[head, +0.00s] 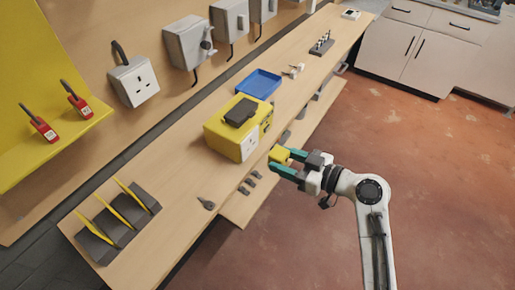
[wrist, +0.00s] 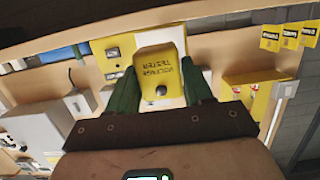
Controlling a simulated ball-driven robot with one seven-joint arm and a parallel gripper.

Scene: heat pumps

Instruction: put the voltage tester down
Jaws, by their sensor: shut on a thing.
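The voltage tester (head: 278,153) is a small yellow block held between the green fingers of my gripper (head: 285,160). In the wrist view the tester (wrist: 160,62) shows dark lettering and a round dark button, with a green finger of my gripper (wrist: 160,88) on each side. My gripper is shut on it. In the head view it is held by the front edge of the long wooden bench (head: 180,185), just right of a yellow box. I cannot tell its exact height above the bench or lower shelf.
The yellow box (head: 220,138) with a dark top piece stands on the bench. A blue tray (head: 262,83) lies behind it. A dark rack with yellow sheets (head: 98,243) stands at the near left. A small dark tool (head: 206,204) lies near the front edge. Bare bench shows left of the box.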

